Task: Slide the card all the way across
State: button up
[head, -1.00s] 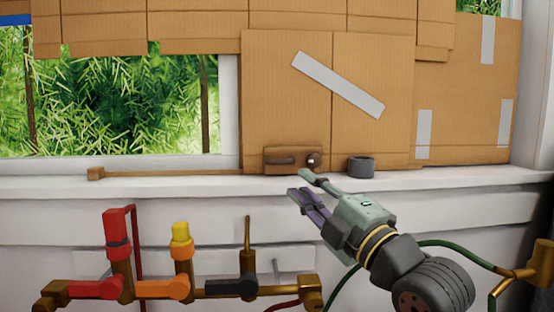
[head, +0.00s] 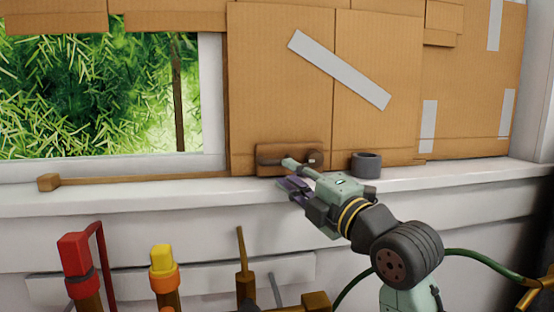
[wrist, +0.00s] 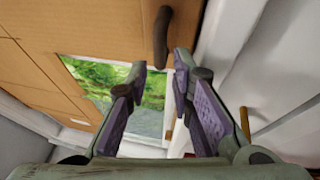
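The brown cardboard card (head: 275,100) stands upright behind the sill, covering the window right of the open pane. A wooden block (head: 268,152) with a dark handle sits at its lower left; the handle (wrist: 162,38) is clearer in the wrist view. My gripper (head: 286,174) is open at the block, its upper finger overlapping the handle in the head view. In the wrist view the two purple-padded fingers (wrist: 166,82) are apart with nothing between them. The handle lies just beyond the fingertips, roughly in line with the gap. I cannot tell whether a finger touches it.
A wooden rail (head: 140,180) with an end block (head: 49,182) runs along the white sill (head: 110,200) to the left. A dark round cup (head: 366,165) stands right of the block. Red (head: 75,255) and yellow (head: 162,258) valve parts rise below the sill. Grey tape (head: 340,70) crosses the cardboard.

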aim_at(276, 164)
jog(key=p+x, duration=0.1)
jog(key=x, duration=0.4)
jog(key=shift+w, duration=0.1)
jog(key=shift+c, duration=0.5)
grip_shut()
